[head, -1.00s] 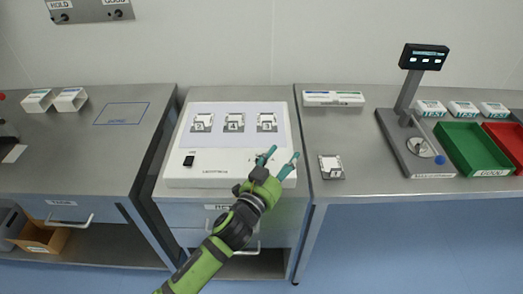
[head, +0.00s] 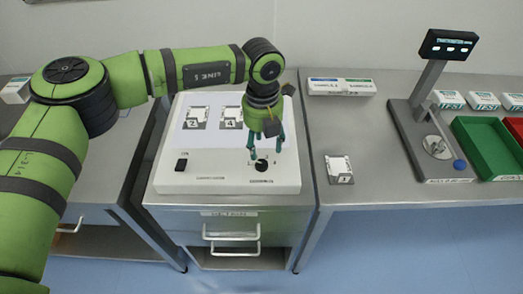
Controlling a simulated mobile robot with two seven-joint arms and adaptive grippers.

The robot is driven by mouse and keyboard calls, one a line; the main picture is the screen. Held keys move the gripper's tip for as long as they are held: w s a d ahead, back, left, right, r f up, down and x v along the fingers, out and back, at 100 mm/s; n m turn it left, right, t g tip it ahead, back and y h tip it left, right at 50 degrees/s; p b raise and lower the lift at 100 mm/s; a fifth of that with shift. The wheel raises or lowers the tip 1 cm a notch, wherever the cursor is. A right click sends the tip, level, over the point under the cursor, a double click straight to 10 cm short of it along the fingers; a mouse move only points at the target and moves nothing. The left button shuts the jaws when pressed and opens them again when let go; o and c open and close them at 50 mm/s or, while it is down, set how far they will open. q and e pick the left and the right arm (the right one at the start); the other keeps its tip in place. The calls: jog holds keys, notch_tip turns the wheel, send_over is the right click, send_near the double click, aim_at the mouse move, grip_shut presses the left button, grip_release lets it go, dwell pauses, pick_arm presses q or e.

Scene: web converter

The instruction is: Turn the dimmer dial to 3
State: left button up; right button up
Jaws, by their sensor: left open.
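The dimmer dial (head: 262,166) is a small black round knob at the front right of the white light box (head: 218,181). Small marks sit around it, too small to read, so its setting cannot be told. My left gripper (head: 266,143) points down just above and behind the dial, with its teal fingers apart and empty. The fingers appear clear of the dial, though contact cannot be ruled out. My right gripper is not in view.
Cards numbered 2 (head: 195,119) and 4 (head: 230,118) stand on the lit panel; a third is mostly hidden behind my gripper. Card 1 (head: 339,170) lies on the right bench beside a stand (head: 436,146).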

aim_at(261, 163)
pick_arm(q)
jog(key=shift+w+a, duration=0.1)
jog(key=shift+a, duration=0.25)
notch_tip(261, 163, down, 6)
jog(key=p, duration=0.3)
jog(key=shift+d+r, duration=0.1)
jog(key=shift+r, duration=0.05)
jog(key=shift+f, duration=0.5)
grip_shut()
